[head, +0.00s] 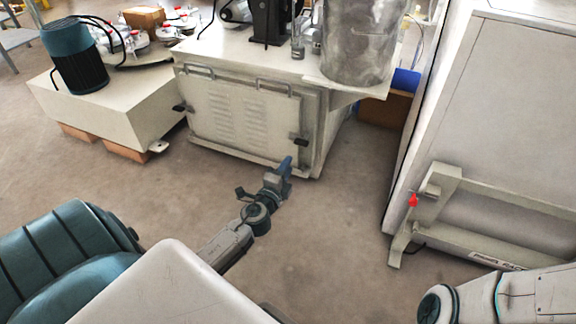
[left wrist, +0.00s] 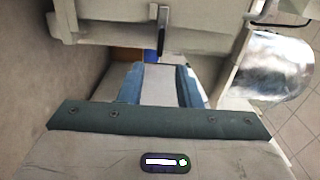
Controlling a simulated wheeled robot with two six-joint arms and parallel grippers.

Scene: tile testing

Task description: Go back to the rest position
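My left gripper (head: 286,168) is over the floor in the middle of the head view, in front of the cream cabinet (head: 245,115). In the left wrist view its two blue fingers (left wrist: 160,75) stand apart with a gap between them, and I see nothing held. My right arm (head: 520,298) shows at the lower right of the head view, but its gripper is not in the picture.
A grey metal cylinder (head: 360,40) stands on the cabinet's right end. A low cream block (head: 120,100) with a dark motor (head: 75,58) is at left. A large pale machine (head: 490,110) with a red knob (head: 413,200) stands at right. Open floor (head: 330,240) lies between.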

